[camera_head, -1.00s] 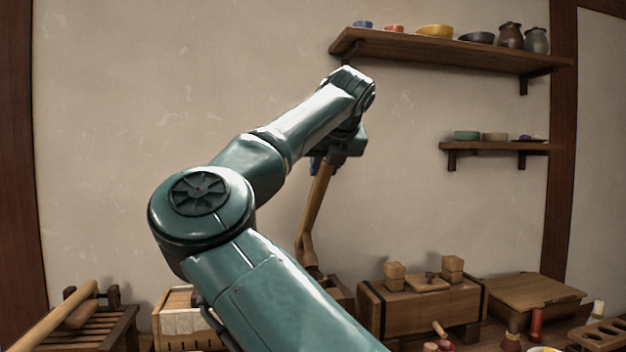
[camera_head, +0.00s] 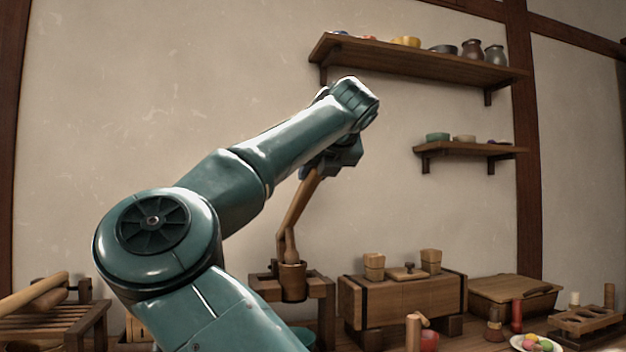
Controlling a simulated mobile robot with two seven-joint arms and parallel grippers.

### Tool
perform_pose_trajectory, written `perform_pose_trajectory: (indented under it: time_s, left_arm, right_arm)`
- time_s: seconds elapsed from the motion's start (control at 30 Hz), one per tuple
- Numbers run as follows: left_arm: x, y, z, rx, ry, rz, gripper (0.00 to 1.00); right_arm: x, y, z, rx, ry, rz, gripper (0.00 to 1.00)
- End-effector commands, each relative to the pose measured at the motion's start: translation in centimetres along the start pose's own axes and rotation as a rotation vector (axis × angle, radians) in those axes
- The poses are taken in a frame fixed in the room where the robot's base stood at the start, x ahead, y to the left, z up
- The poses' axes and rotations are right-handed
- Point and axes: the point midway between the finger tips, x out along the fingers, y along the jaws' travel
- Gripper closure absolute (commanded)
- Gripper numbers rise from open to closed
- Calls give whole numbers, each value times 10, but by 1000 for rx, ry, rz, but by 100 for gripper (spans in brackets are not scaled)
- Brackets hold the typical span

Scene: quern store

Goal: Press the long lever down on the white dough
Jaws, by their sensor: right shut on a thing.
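The long wooden lever (camera_head: 301,207) rises steeply from a small wooden press (camera_head: 321,287), leaning up to the right. My right gripper (camera_head: 313,172) is shut on its upper end, partly hidden by my own wrist. At the lever's lower end is a round wooden piece (camera_head: 293,281) in the press frame. A green vessel (camera_head: 303,337) shows in part below it, behind my arm; I cannot see what it holds. No white dough is visible. My left gripper is not in view.
A wooden chest (camera_head: 402,303) with blocks on top stands right of the press. A flat wooden box (camera_head: 515,291) and a plate of coloured balls (camera_head: 517,341) are farther right. A slatted rack (camera_head: 40,328) is at the lower left. Two wall shelves (camera_head: 415,66) hang above.

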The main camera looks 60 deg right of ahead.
Motion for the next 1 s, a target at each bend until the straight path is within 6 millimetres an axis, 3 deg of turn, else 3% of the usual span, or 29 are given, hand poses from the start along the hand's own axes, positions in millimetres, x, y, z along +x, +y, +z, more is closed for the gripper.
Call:
perform_pose_trajectory:
  time_s: [0.47, 0.5, 0.77, 1.0]
  left_arm:
    - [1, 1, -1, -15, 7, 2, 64]
    - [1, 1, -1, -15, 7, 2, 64]
    - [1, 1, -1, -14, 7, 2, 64]
    - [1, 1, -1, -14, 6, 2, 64]
  right_arm:
    - [-1, 0, -2, 0, -6, 0, 100]
    - [-1, 0, -2, 0, -6, 0, 72]
    - [0, 0, -2, 0, -6, 0, 51]
    - [-1, 0, -2, 0, -6, 0, 51]
